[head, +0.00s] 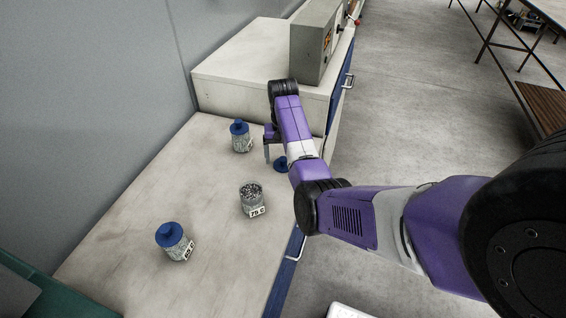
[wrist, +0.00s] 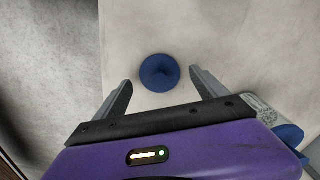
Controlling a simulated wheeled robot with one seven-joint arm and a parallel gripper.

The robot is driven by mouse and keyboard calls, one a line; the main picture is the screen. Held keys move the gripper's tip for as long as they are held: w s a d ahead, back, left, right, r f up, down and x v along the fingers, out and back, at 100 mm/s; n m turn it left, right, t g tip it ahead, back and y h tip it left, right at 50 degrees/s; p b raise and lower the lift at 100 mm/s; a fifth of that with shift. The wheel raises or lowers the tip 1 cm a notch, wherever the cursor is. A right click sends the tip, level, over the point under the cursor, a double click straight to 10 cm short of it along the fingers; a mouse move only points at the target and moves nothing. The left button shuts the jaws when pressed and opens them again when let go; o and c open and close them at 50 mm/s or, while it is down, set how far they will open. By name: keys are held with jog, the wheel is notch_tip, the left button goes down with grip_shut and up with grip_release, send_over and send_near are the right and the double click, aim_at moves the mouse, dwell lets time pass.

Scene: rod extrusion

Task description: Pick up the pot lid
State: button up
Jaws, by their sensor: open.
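The blue pot lid (head: 281,163) lies on the light worktop near its right edge, partly hidden behind my arm in the head view. In the wrist view the round lid (wrist: 160,72) shows whole, with a raised middle. My gripper (wrist: 160,82) is open and empty, with one finger on each side of the lid in that view. In the head view my gripper (head: 267,155) hangs just left of the lid. I cannot tell how high the fingertips are above the worktop.
An open pot of grey pieces (head: 252,200), labelled 78 C, stands in front of the lid. Blue-lidded pots stand at the back (head: 241,136) and front left (head: 174,241). A white machine cabinet (head: 255,85) closes off the back. The worktop's left side (head: 150,190) is clear.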

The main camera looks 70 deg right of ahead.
jog(key=shift+f, duration=0.8)
jog(key=shift+c, duration=0.4)
jog(key=c, duration=1.3)
jog(key=shift+c, duration=0.2)
jog(key=shift+r, duration=0.1)
